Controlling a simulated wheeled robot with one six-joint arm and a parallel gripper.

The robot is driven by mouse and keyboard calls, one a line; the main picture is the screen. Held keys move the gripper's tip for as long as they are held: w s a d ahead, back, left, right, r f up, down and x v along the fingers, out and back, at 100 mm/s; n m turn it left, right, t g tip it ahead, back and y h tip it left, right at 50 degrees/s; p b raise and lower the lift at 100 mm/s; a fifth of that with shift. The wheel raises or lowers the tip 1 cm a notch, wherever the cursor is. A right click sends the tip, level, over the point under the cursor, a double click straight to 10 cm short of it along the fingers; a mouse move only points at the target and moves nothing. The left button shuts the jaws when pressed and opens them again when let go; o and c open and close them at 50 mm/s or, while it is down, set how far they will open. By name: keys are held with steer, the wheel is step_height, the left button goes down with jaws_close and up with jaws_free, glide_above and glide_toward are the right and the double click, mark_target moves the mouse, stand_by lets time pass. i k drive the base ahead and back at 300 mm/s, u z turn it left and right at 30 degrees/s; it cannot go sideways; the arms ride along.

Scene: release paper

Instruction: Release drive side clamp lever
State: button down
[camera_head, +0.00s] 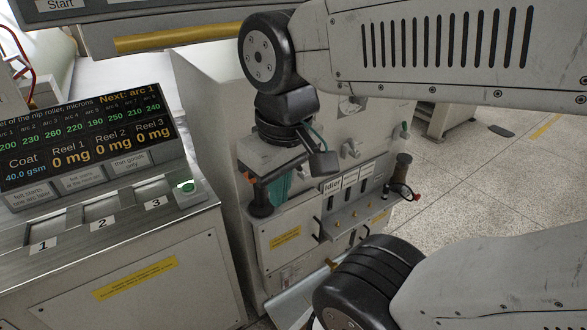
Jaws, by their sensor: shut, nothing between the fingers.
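My gripper (279,188) hangs from the wrist at the left front of the machine panel, pointing down; its teal fingers are shut and appear empty. A dark post (260,199) stands just left of the fingers, with orange-red showing above it, partly hidden under the gripper body. I cannot tell whether the fingers touch it. A second dark post (403,167) stands at the panel's right end. A thin lever with a red tip (416,197) sticks out beside it. No readable label tells which one is the drive side clamp lever.
A console (150,255) with bays marked 1, 2 and 3, a green button (186,187) and a display (85,145) stands at left. A ledge (350,215) with small knobs lies below the "Idler" label (332,185).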

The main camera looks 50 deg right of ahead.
mark_target(306, 176)
steer(key=z, duration=0.95)
steer(key=k, duration=0.9)
steer(key=u, duration=0.95)
steer(key=i, duration=0.5)
steer(key=u, duration=0.1)
